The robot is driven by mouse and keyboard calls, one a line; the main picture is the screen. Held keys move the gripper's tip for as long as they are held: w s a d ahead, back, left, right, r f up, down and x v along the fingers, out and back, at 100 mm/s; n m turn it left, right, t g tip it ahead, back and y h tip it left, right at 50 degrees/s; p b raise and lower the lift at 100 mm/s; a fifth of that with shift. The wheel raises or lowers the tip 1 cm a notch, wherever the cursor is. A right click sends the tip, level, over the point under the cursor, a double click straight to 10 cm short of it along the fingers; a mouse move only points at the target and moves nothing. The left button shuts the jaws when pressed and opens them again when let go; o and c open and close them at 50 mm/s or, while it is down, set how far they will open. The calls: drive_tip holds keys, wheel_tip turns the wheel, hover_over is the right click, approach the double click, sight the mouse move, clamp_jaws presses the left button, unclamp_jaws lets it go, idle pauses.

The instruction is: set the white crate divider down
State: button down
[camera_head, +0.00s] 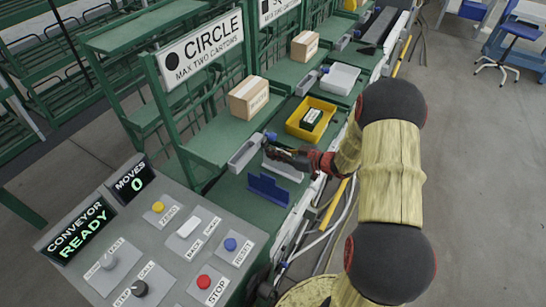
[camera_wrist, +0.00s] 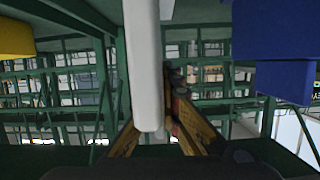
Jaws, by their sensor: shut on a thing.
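The white crate divider (camera_head: 284,170) is in my gripper (camera_head: 275,153), low over the green bench between a blue divider and a yellow crate. In the wrist view the white divider (camera_wrist: 143,65) is a pale upright bar between the fingers of my gripper (camera_wrist: 155,130), which is shut on it. In the head view my gripper hides part of it. I cannot tell whether its lower edge touches the bench.
The blue divider (camera_head: 268,188) stands nearer the control panel (camera_head: 165,250). The yellow crate (camera_head: 310,118) holds a dark box. A grey tray (camera_head: 245,152) is just left of my gripper. A carton (camera_head: 248,97) sits on the green shelf behind.

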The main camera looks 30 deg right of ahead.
drive_tip(key=shift+f, duration=0.85)
drive_tip(key=shift+r, duration=0.1)
drive_tip(key=c, duration=2.5)
unclamp_jaws()
drive_tip(key=o, duration=0.5)
drive_tip(key=shift+c, duration=0.2)
